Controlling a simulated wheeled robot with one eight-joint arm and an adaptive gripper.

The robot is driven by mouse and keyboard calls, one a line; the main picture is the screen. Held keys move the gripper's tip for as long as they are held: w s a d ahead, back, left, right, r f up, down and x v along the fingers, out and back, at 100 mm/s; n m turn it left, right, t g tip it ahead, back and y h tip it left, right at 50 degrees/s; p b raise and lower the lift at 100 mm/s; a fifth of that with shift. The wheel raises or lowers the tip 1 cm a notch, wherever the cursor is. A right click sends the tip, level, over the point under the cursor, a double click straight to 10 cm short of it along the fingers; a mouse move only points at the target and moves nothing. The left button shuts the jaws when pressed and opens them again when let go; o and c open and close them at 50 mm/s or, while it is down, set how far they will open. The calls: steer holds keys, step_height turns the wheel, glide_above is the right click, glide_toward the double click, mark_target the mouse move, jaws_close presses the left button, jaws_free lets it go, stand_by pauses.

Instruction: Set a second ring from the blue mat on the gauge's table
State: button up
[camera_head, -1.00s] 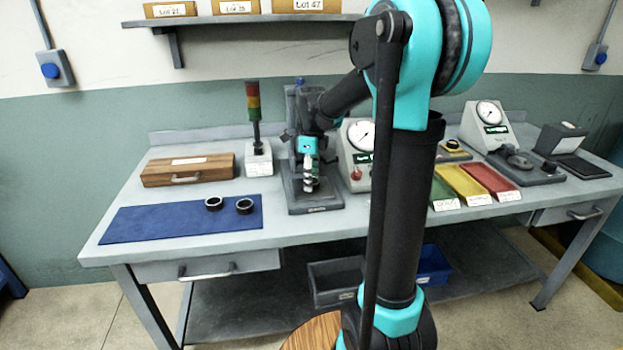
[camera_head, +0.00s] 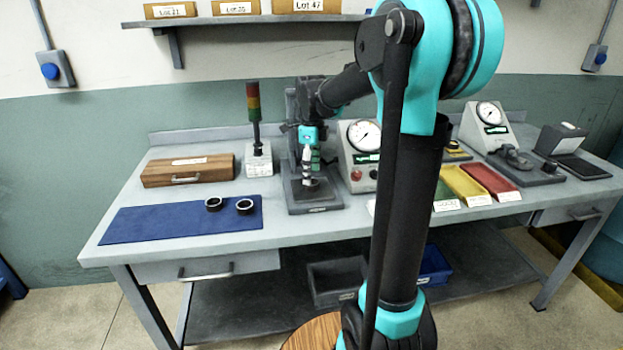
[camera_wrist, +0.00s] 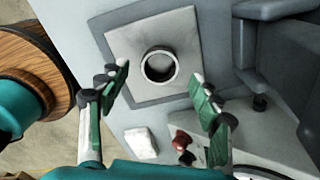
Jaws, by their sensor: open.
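My gripper (camera_wrist: 160,98) is open and empty above the gauge's table (camera_wrist: 120,45), a light square plate on a darker base. A dark-walled ring with a bright rim (camera_wrist: 146,65) lies flat on that plate, just ahead of and between my spread fingers in the wrist view. In the head view my gripper (camera_head: 308,177) hangs over the gauge stand (camera_head: 318,208), partly hiding it. Two dark rings lie side by side near the right end of the blue mat (camera_head: 150,223): one ring (camera_head: 213,204) at left, one ring (camera_head: 245,206) at right.
A signal tower (camera_head: 257,145) and a wooden box (camera_head: 188,171) stand left of the gauge. A dial unit (camera_head: 359,155) stands close to its right. Green, yellow (camera_head: 462,184) and red (camera_head: 489,178) trays lie farther right. The mat's left part is clear.

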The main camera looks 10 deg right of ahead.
step_height(320, 180, up, 9)
stand_by(0.3)
